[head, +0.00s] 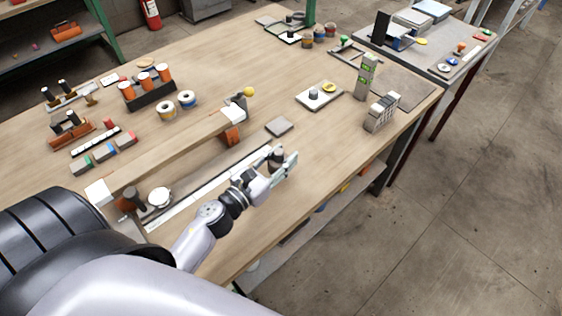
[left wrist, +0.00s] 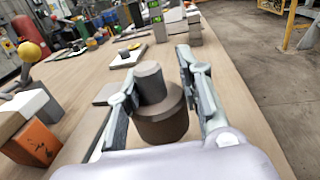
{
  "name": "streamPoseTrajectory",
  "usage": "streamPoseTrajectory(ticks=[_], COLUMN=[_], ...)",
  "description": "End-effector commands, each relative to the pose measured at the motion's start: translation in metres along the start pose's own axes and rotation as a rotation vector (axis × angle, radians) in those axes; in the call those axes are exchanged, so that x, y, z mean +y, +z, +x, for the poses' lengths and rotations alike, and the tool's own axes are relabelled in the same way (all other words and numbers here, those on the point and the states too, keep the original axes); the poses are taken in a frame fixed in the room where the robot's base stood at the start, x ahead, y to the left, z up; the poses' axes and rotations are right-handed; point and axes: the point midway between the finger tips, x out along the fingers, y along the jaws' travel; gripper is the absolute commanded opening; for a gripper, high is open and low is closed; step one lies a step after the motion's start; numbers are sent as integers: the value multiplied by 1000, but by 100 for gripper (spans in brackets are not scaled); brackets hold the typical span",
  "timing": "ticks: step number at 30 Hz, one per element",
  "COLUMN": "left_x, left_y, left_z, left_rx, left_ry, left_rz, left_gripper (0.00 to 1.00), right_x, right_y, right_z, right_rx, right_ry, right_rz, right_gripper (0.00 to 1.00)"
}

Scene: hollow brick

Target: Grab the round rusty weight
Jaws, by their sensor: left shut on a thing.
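The round rusty weight has a wide brown lower cylinder and a narrower grey top; it shows in the left wrist view (left wrist: 160,115) between the two fingers. In the head view the weight (head: 277,155) is small and partly covered by the fingers. My left gripper (head: 279,166) is shut on it over the near part of the wooden table (head: 220,262); its fingers also show on both sides of the weight in the left wrist view (left wrist: 160,95). I cannot tell whether the weight touches the table. My right gripper is not in view.
A long wooden plank (head: 180,152) on blocks lies left of the gripper, with an orange brick (left wrist: 36,142) under its end. A flat grey plate (head: 279,127) lies just beyond. A tray (head: 319,96) stands farther back. Bare table lies to the right.

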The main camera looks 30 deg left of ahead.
Motion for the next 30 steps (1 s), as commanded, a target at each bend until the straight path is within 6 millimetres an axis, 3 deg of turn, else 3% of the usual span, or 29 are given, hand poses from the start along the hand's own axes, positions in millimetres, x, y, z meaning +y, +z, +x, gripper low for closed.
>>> streamPoseTrajectory(ticks=[1,3,15,24,30], left_x=[0,0,-1,-1,-1], left_y=[20,35,109,148,161], left_z=[1,1,1,0,1], left_rx=[-9,-9,-9,-10,-10], left_ry=[-6,-6,-5,-4,-2], left_rz=[7,9,5,5,3], left_gripper=[0,0,0,0,0], right_x=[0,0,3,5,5], right_y=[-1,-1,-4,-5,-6], right_z=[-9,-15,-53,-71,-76], right_rx=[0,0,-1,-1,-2], right_ry=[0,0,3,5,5], right_rz=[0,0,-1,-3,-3], right_gripper=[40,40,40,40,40])
